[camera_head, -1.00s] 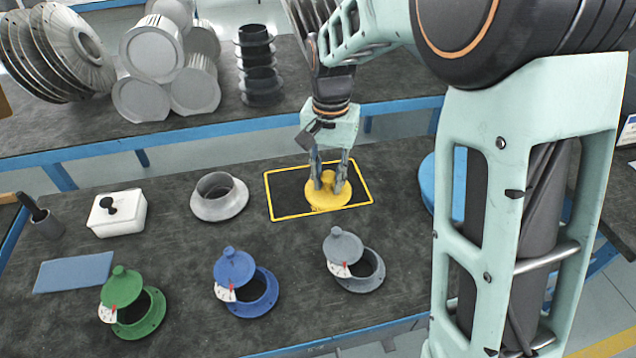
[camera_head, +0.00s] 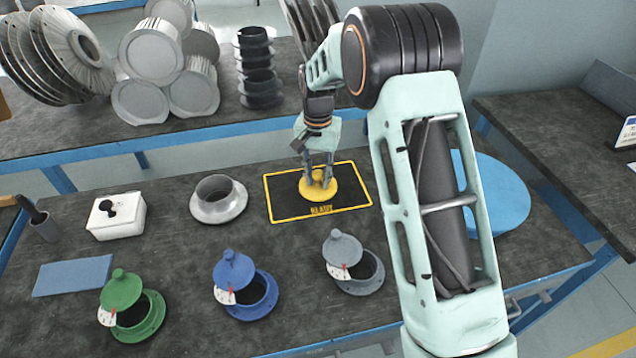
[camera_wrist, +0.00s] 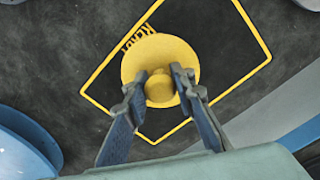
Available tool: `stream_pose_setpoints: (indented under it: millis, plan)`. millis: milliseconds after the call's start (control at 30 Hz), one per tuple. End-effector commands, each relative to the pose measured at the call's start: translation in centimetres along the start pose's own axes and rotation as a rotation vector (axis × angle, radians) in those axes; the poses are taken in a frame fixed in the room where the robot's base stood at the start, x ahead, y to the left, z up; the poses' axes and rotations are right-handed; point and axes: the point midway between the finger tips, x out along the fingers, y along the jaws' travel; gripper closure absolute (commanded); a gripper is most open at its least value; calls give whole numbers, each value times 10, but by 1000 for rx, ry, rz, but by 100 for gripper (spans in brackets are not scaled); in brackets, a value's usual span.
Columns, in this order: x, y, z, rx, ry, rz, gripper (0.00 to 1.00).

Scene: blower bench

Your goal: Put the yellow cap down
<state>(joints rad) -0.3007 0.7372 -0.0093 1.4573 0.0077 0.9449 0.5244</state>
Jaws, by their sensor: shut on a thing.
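The yellow cap (camera_head: 328,192) is a round disc with a knob on top. It is over the black area inside the yellow-outlined rectangle (camera_head: 278,218), near its middle, with the marked lettering showing in front of it. My gripper (camera_head: 318,180) points down with its fingers shut on the cap's knob. In the wrist view the cap (camera_wrist: 178,52) shows its knob between the two fingertips (camera_wrist: 160,87), and part of the outline and lettering shows beyond it. I cannot tell whether the cap's underside touches the bench.
A grey flanged ring (camera_head: 218,208) stands left of the rectangle. Green (camera_head: 148,318), blue (camera_head: 262,300) and grey (camera_head: 362,280) flanged ports with tilted caps stand in front. A blue disc (camera_head: 500,195) lies right, partly behind my arm. A white box (camera_head: 118,222) stands left.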

Motion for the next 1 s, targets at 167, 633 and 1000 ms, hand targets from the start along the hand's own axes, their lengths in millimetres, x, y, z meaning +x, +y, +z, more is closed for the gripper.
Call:
stream_pose_setpoints:
  millis: [167,633,1000]
  plan:
    - [22,1,1,0,-1,1,100]
    - [30,1,1,0,-1,1,100]
    - [29,1,1,0,-2,1,59]
